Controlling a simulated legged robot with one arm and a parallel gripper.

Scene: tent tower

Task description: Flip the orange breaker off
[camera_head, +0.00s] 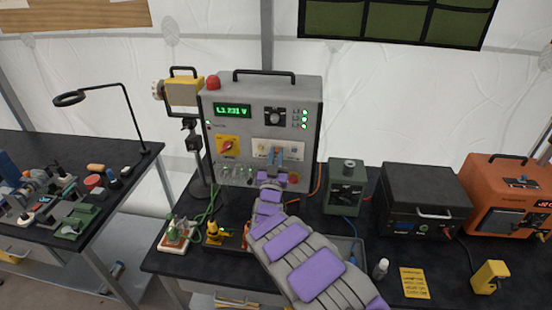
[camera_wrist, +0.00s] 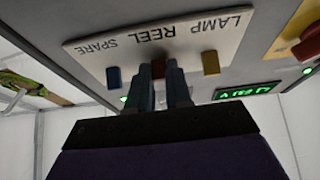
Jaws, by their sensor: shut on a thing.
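A grey power cabinet (camera_head: 262,95) stands on the black bench with a pale breaker plate on its front. In the wrist view, the upside-down plate (camera_wrist: 85,50) is lettered LAMP, REEL and SPARE. The middle breaker (camera_wrist: 158,68), orange-brown in shadow, sits under REEL. A yellow-amber breaker (camera_wrist: 210,62) is on the LAMP side, a blue one (camera_wrist: 113,77) on the SPARE side. My gripper (camera_wrist: 162,78) is at the plate, its two fingers on either side of the middle breaker and shut on it. In the head view my gripper (camera_head: 278,155) hides that breaker, so its tilt is unclear.
A work lamp (camera_head: 184,92) stands close on the left; a green box (camera_head: 346,185) stands right.

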